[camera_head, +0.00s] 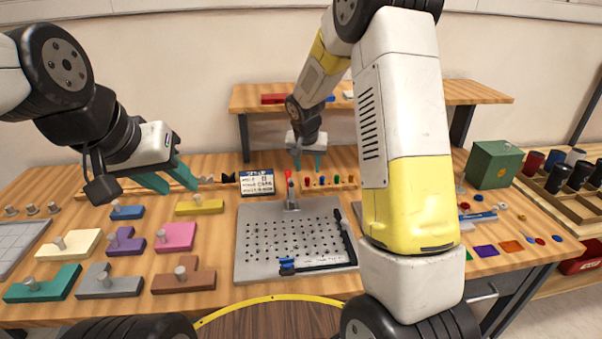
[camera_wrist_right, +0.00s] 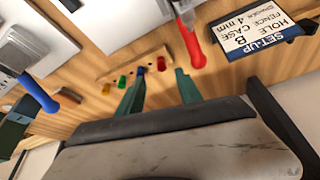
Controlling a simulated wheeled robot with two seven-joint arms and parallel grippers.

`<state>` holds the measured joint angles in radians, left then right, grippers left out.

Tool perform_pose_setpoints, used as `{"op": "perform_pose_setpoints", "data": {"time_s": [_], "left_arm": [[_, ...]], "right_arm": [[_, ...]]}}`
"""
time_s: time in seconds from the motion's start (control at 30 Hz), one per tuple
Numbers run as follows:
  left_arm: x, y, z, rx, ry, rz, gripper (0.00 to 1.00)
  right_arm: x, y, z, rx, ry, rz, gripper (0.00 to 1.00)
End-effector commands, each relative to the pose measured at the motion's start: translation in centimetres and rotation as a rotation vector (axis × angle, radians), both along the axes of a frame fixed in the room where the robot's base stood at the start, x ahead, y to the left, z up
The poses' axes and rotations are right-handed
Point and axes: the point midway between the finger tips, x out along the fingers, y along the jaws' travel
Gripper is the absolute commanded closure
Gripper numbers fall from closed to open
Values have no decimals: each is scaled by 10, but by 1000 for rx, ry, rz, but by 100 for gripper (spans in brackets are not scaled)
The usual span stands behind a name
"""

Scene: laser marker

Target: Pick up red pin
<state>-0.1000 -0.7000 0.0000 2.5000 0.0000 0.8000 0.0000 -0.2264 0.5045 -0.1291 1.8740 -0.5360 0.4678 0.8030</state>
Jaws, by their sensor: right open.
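The red pin (camera_wrist_right: 162,64) stands at one end of a small wooden pin rack (camera_wrist_right: 127,71), beside blue, green and yellow pins. In the head view the red pin (camera_head: 307,182) is on the rack behind the perforated plate. My right gripper (camera_head: 307,166) is open just above the rack. In the right wrist view its teal fingers (camera_wrist_right: 160,82) are apart, with the red pin seen between and slightly beyond their tips. They do not visibly grip it. My left gripper (camera_head: 181,183) is open and empty above the table's left side.
A red-tipped tool (camera_wrist_right: 190,45) stands close to the red pin; it also shows in the head view (camera_head: 288,177). A set-up card (camera_head: 257,183) is left of it. The grey perforated plate (camera_head: 255,270) lies in front. Coloured blocks with knobs fill the left side.

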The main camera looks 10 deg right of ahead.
Motion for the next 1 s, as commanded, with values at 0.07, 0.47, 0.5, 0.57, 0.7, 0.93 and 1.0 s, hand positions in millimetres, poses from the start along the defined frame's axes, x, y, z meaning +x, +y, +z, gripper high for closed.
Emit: {"op": "perform_pose_setpoints", "data": {"time_s": [0.07,0.47,0.5,0.57,0.7,0.93,1.0], "left_arm": [[0,0,0,0,0,0,64],[0,0,0,0,0,0,64],[0,0,0,0,0,0,64],[0,0,0,0,0,0,64],[0,0,0,0,0,0,64],[0,0,0,0,0,0,64],[0,0,0,0,0,0,64]], "right_arm": [[3,-2,-9,-1,2,-2,58],[25,-4,-57,-1,2,-2,58],[26,-4,-60,0,2,-1,58],[27,-4,-62,1,2,-1,58],[27,-4,-62,1,1,-1,58],[27,-4,-62,1,1,-1,87],[27,-4,-62,1,1,-1,100]]}}
